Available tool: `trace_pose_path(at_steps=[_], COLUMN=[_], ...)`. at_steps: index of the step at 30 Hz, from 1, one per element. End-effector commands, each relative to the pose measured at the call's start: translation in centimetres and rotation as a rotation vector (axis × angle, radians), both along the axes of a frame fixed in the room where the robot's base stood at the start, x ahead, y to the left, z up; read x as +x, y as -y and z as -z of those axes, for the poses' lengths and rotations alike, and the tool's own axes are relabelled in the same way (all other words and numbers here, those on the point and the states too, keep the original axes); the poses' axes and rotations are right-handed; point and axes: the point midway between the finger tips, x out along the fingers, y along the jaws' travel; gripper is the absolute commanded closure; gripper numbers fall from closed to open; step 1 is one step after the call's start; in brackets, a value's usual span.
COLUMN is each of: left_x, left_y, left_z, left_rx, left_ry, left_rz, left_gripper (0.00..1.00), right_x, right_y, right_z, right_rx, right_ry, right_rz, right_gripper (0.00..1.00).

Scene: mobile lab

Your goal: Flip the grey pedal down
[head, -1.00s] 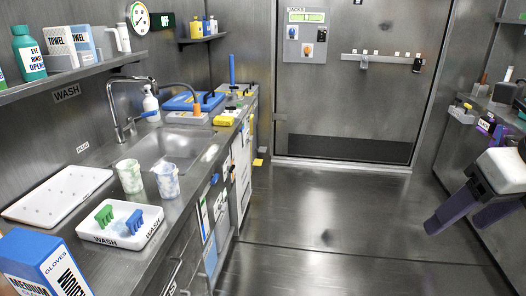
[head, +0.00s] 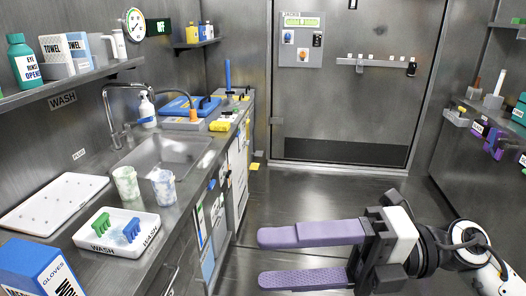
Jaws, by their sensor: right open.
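My right gripper (head: 262,259) reaches in from the lower right over the floor. Its two long purple fingers point left toward the counter front and are spread apart, with nothing between them. A small yellow tab (head: 254,166) sticks out low at the far end of the counter front, well beyond the fingers. I cannot make out a grey pedal for certain; the lower counter front is partly out of frame. My left gripper is not in view.
The steel counter (head: 190,205) runs along the left with a sink (head: 165,155), two cups, a white tray (head: 84,238) and a blue glove box (head: 35,268). Open floor (head: 320,200) lies between the counter and the right-hand shelves. A closed door (head: 345,110) stands at the back.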

Motion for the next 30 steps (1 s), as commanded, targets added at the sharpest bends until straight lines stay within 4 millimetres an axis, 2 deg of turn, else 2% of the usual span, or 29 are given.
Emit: trace_pose_path(at_steps=[1,3,5,6,8,10,11,12,14,15,18,21,24,30], left_x=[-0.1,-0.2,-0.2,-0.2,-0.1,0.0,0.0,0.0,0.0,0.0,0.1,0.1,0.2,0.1], left_y=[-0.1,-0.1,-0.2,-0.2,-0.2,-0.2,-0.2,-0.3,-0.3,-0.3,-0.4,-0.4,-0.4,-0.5], left_z=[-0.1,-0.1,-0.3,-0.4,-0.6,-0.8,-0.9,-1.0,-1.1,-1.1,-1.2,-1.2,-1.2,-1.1], left_rx=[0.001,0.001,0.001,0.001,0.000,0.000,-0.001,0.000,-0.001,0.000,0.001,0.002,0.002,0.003], left_ry=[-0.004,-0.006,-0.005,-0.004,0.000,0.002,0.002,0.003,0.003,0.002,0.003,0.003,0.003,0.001], left_rz=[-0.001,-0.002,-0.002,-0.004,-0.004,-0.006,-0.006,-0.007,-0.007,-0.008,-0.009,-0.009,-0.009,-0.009], left_gripper=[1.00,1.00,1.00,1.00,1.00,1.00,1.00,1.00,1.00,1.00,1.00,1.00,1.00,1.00], right_x=[1.1,3.9,6.7,8.4,10.2,10.5,10.0,8.7,6.0,3.9,-1.2,-4.9,-6.8,-7.3], right_y=[-0.4,0.6,2.4,3.9,6.4,9.2,10.2,11.3,12.3,12.6,12.9,12.6,12.5,12.4], right_z=[-0.9,-1.1,0.5,2.6,7.2,14.5,17.9,22.2,27.8,31.0,36.7,39.8,41.2,41.5], right_rx=[0.180,0.395,0.545,0.629,0.724,0.784,0.796,0.796,0.776,0.755,0.692,0.640,0.610,0.603], right_ry=[-0.130,-0.305,-0.473,-0.592,-0.786,-1.024,-1.127,-1.256,-1.426,-1.527,-1.728,-1.857,-1.920,-1.936], right_rz=[0.074,0.220,0.373,0.488,0.673,0.897,0.991,1.105,1.247,1.325,1.466,1.544,1.578,1.586], right_gripper=[0.36,0.36,0.36,0.36,0.36,0.36,0.36,0.36,0.36,0.36,0.36,0.36,0.36,0.36])
